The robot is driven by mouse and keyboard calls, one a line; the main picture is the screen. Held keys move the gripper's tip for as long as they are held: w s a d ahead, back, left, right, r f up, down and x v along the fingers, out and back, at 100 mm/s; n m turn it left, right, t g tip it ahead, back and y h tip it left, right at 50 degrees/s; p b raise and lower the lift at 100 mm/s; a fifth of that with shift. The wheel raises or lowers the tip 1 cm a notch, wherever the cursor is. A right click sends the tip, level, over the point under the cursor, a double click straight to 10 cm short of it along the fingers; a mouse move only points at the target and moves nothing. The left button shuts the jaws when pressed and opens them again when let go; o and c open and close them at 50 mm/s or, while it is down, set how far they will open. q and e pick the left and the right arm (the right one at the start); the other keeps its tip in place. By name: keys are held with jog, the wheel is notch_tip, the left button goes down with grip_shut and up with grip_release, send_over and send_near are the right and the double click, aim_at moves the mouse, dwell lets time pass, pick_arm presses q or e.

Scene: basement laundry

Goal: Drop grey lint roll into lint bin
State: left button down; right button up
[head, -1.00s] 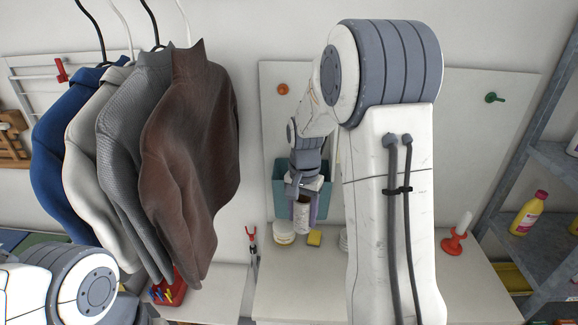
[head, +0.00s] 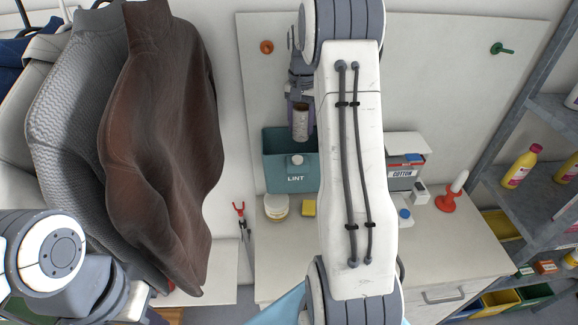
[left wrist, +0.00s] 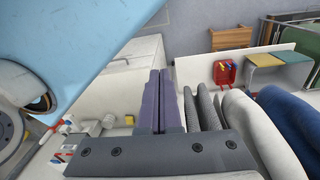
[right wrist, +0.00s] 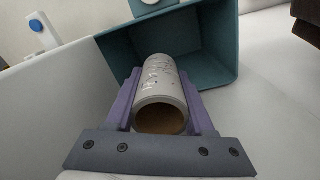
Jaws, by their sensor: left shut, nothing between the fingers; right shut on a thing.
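The teal lint bin (head: 291,178), labelled LINT, is fixed at the back above the counter. My right gripper (head: 300,132) is shut on the grey lint roll (head: 300,121) and holds it above the bin's opening. In the right wrist view the roll (right wrist: 160,84) sits between the purple fingers, its hollow end facing me, with the teal bin (right wrist: 215,58) just beyond it. A small white round thing shows at the bin's front. My left gripper (left wrist: 162,75) is shut and empty, beside the hanging sweaters; its fingers are not in the head view.
Hanging sweaters (head: 165,140) fill the left. Below the bin are a white round tub (head: 276,207) and a yellow sponge (head: 309,208). A COTTON box (head: 404,178) and a red holder (head: 450,200) stand right. Metal shelves with bottles (head: 521,166) are far right.

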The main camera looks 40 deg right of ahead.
aim_at(302, 104)
notch_tip(302, 104, down, 4)
jog(key=b, duration=0.3)
jog(key=shift+f, duration=0.2)
jog(key=shift+r, duration=0.1)
jog(key=o, duration=1.4)
jog(key=shift+r, duration=0.35)
notch_tip(302, 104, up, 10)
jog(key=shift+f+b, duration=0.15)
jog(key=shift+b, duration=0.85)
